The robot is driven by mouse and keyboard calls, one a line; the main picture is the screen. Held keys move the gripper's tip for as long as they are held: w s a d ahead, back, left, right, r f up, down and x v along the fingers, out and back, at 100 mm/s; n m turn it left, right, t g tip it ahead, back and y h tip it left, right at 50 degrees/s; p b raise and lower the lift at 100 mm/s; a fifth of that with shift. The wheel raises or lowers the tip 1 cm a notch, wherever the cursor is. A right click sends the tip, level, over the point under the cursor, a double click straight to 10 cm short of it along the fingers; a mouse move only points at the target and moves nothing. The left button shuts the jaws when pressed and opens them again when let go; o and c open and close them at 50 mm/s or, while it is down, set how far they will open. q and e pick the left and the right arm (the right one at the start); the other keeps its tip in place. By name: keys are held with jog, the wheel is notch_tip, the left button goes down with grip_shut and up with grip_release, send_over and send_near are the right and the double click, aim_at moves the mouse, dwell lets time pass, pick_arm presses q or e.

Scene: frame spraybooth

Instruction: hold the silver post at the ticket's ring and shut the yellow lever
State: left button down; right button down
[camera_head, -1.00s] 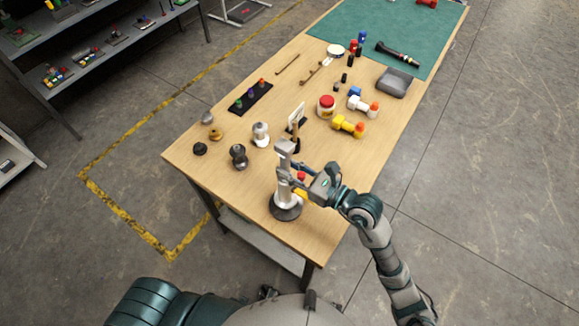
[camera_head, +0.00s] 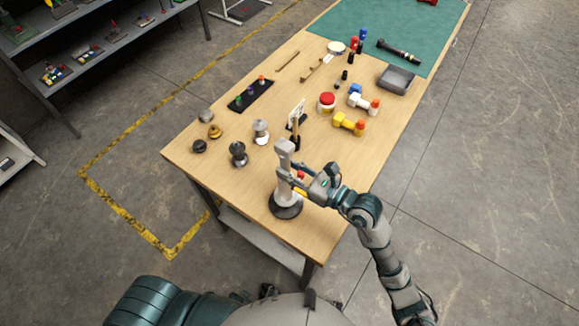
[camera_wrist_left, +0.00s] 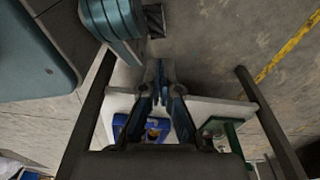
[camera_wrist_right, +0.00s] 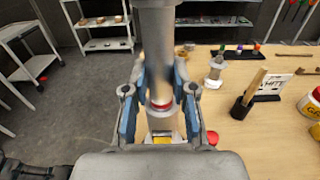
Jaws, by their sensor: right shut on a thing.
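The silver post (camera_head: 283,165) stands upright on a dark round base (camera_head: 286,206) at the near end of the bench. My right gripper (camera_head: 288,178) comes in from the right and is shut on the post. In the right wrist view its two fingers flank the post (camera_wrist_right: 157,45), with a red ring (camera_wrist_right: 160,104) showing low between them. A yellow part, likely the lever (camera_wrist_right: 162,139), shows below the ring, mostly hidden by my gripper. A red knob (camera_wrist_right: 212,138) is beside it. My left gripper (camera_wrist_left: 159,78) is shut and empty, away from the post.
Silver and dark knobs (camera_head: 238,153), a small sign (camera_head: 297,113), a red-lidded jar (camera_head: 326,102) and yellow and white fittings (camera_head: 348,123) stand farther up the bench. A grey tray (camera_head: 396,80) is at the right edge.

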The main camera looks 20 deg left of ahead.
jog(key=shift+f, duration=0.4)
pick_arm(q)
jog(key=shift+w+d+r+b, duration=0.1)
jog(key=shift+w+r+b, duration=0.15)
jog(key=shift+w, duration=0.3)
jog(key=shift+w+d+r+b, duration=0.15)
jog(key=shift+w+r, duration=0.2)
jog(key=shift+w, duration=0.2)
pick_arm(e)
jog(key=shift+f, duration=0.25)
pick_arm(q)
jog(key=shift+w+a, duration=0.1)
pick_arm(e)
jog(key=shift+f, duration=0.15)
jog(key=c, duration=1)
grip_release()
jog(key=shift+o, duration=0.7)
pick_arm(q)
jog(key=shift+w+r, duration=0.1)
jog(key=shift+r, duration=0.2)
